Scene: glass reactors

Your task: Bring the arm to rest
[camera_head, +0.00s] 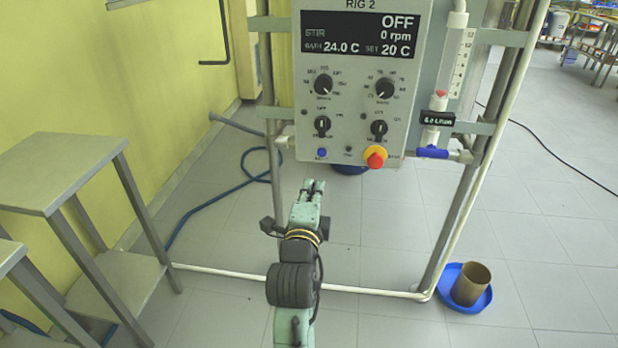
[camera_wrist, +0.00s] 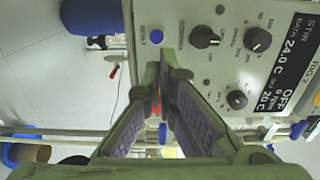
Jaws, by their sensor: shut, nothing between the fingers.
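My gripper (camera_head: 313,186) is at the end of my arm, in front of and below the control panel (camera_head: 345,130) of RIG 2 in the head view. Its two fingers come together and hold nothing. In the wrist view the closed fingertips (camera_wrist: 166,66) lie over the lower edge of the panel (camera_wrist: 222,22), which appears turned sideways. I cannot tell the exact gap to the panel. The panel display (camera_head: 360,35) reads OFF, 0 rpm, 24.0 C and set 20 C.
A red and yellow knob (camera_head: 375,158) juts from the panel. A flowmeter (camera_head: 455,60) with a blue valve handle (camera_head: 432,152) stands right. A grey table (camera_head: 62,165) stands left. A brown beaker (camera_head: 471,284) sits in a blue tray (camera_head: 452,297) on the floor.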

